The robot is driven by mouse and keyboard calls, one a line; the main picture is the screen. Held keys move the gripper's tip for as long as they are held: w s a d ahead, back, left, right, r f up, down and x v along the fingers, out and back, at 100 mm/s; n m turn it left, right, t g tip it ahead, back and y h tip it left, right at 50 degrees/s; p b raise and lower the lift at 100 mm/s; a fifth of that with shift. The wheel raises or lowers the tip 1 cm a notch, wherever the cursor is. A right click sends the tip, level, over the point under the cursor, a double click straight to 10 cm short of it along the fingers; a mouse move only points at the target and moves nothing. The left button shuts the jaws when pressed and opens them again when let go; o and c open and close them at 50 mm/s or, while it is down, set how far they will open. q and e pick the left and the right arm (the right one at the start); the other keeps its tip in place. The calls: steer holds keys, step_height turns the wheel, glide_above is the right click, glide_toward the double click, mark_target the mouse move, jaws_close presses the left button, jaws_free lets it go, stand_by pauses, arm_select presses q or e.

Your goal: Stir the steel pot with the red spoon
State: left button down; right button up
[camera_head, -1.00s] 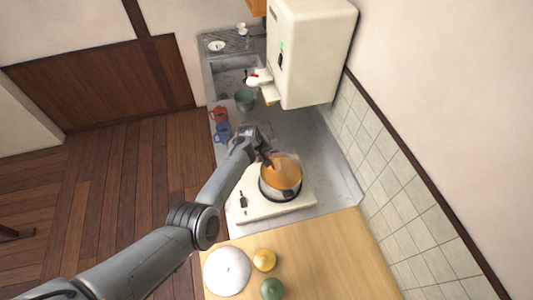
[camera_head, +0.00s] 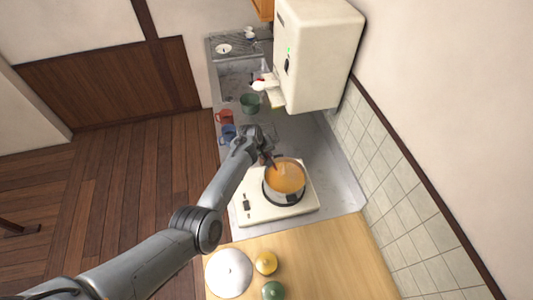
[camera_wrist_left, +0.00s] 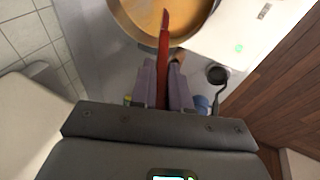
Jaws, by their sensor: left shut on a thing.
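The steel pot (camera_head: 283,197) stands on a white portable stove and holds orange soup. It also shows at the top of the left wrist view (camera_wrist_left: 128,28). My left gripper (camera_head: 267,160) is at the pot's far left rim. In the left wrist view my left gripper (camera_wrist_left: 162,70) is shut on the red spoon (camera_wrist_left: 163,50). The spoon reaches over the rim, and its far end is over or in the orange soup; I cannot tell how deep. My right gripper is not in view.
The white stove (camera_head: 250,207) sits on the grey counter. A white lid (camera_head: 229,273), a yellow item (camera_head: 266,262) and a green item (camera_head: 273,290) are on the wooden top. A red mug (camera_head: 224,117), blue mug (camera_head: 228,134) and green pot (camera_head: 249,103) stand beyond. A white heater (camera_head: 315,60) overhangs.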

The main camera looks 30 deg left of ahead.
arm_select(q)
steer(key=shift+r, duration=2.5)
